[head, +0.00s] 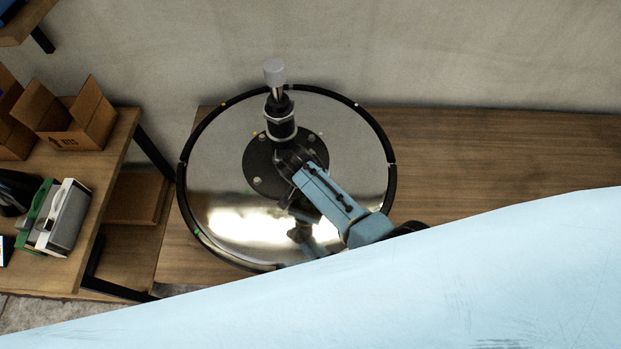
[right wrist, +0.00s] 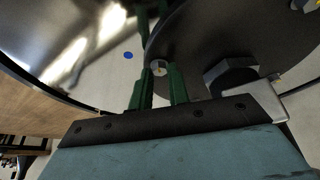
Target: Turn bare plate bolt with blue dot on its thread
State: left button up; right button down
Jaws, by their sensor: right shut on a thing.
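A round mirror-like metal plate (head: 225,165) with a black rim lies on the wooden bench. A black flange (head: 258,160) with several grey bolts sits at its middle. In the right wrist view my right gripper (right wrist: 160,75) has green fingers shut on a small grey bolt (right wrist: 159,67) at the edge of the flange (right wrist: 205,45). A blue dot (right wrist: 128,55) shows on the shiny plate beside that bolt. In the head view my right arm covers the gripped bolt and the fingertips. The bolt's thread is hidden. My left gripper is out of view.
A black and silver post (head: 281,118) with a grey knob (head: 274,72) rises from the flange. A large dark hex part (right wrist: 230,75) is right of the fingers. A shelf (head: 118,150) at left holds cardboard boxes (head: 75,125). The bench (head: 480,150) is clear at right.

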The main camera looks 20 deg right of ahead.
dwell(0.5)
jog(key=c, duration=1.3)
grip_release()
jog(key=shift+c, duration=0.2)
jog(key=shift+r, duration=0.15)
jog(key=p+v, duration=0.2)
jog(key=v, duration=1.1)
jog(key=shift+a, duration=0.15)
